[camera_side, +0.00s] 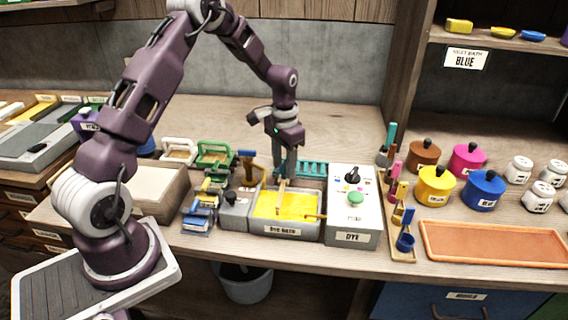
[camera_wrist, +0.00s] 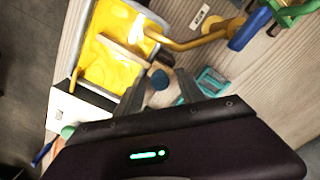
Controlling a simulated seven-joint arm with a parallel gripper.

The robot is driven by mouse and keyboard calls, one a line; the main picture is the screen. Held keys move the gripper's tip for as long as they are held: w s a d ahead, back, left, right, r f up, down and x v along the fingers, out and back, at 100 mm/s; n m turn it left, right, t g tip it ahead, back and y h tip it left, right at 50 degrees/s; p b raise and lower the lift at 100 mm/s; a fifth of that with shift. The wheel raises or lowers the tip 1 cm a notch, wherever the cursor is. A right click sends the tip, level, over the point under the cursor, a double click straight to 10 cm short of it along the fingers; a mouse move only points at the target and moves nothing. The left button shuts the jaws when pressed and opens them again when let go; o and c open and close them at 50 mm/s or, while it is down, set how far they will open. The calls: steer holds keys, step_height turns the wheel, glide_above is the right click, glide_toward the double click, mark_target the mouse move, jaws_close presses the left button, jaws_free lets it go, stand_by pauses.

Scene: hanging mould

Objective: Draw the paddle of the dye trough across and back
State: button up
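The dye trough (camera_side: 260,228) is a grey open tray of yellow dye, marked DYE BATH, on the bench. It also shows at upper left in the wrist view (camera_wrist: 75,65). The paddle (camera_side: 281,196) is a pale wooden piece standing tilted in the dye, its upper end just below my fingers. In the wrist view the paddle (camera_wrist: 122,51) crosses the yellow. My gripper (camera_side: 287,174) points down over the trough's back edge. Its fingers (camera_wrist: 161,83) are apart, with a dark blue round knob between or below them; contact is not visible.
A white DYE box (camera_side: 354,215) with a green knob stands right of the trough. A teal rack (camera_side: 315,168) lies behind. Coloured pots and an orange tray (camera_side: 490,244) are farther right.

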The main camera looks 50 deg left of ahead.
jaws_close()
stand_by(1.2)
